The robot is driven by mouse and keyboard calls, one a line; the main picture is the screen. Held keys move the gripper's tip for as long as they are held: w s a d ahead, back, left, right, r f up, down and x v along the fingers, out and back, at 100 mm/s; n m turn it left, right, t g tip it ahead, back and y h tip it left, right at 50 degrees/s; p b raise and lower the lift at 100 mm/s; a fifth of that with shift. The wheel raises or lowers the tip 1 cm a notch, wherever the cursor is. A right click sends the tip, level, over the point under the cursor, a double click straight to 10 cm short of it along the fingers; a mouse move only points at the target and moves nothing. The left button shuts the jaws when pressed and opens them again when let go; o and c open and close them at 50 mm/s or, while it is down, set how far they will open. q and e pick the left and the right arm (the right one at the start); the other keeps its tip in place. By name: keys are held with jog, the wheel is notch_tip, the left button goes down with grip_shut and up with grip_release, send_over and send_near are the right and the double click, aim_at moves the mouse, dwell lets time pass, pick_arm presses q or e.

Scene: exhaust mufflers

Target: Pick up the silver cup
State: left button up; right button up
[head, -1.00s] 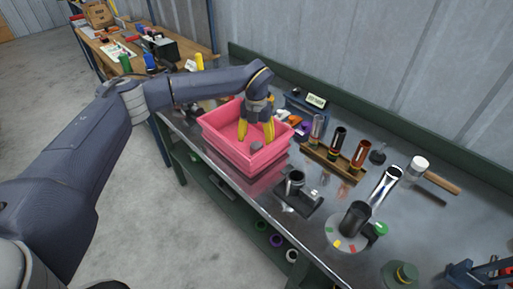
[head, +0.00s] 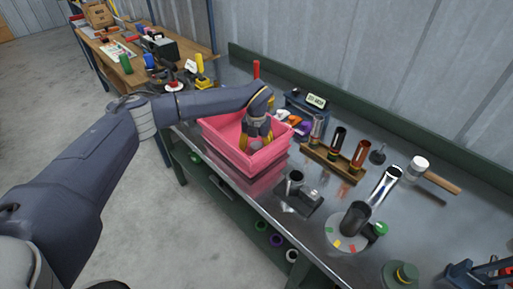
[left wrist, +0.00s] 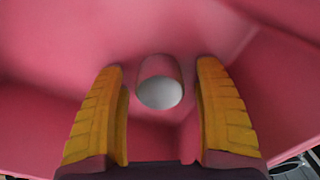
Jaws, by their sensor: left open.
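A small cylindrical thing, which looks like the silver cup (left wrist: 160,88), is inside the pink bin in the left wrist view. Its pale round end faces the camera and its side reflects pink. My left gripper (head: 257,140) is down inside the pink bin (head: 227,152) in the head view. In the left wrist view its yellow fingers (left wrist: 161,110) are open, one on each side of the cup, with gaps showing. In the head view the gripper hides the cup. My right gripper is not in view.
A wooden rack (head: 333,162) with several metal tubes stands right of the bin. A dark clamp-like fixture (head: 295,195), a round plate with an elbow pipe (head: 354,222) and a mallet (head: 418,167) are further right. The bin walls rise close around my gripper.

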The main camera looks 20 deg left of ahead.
pick_arm(q)
jog(key=shift+c, duration=0.5)
jog(key=c, duration=1.1)
jog(key=shift+r, duration=0.1)
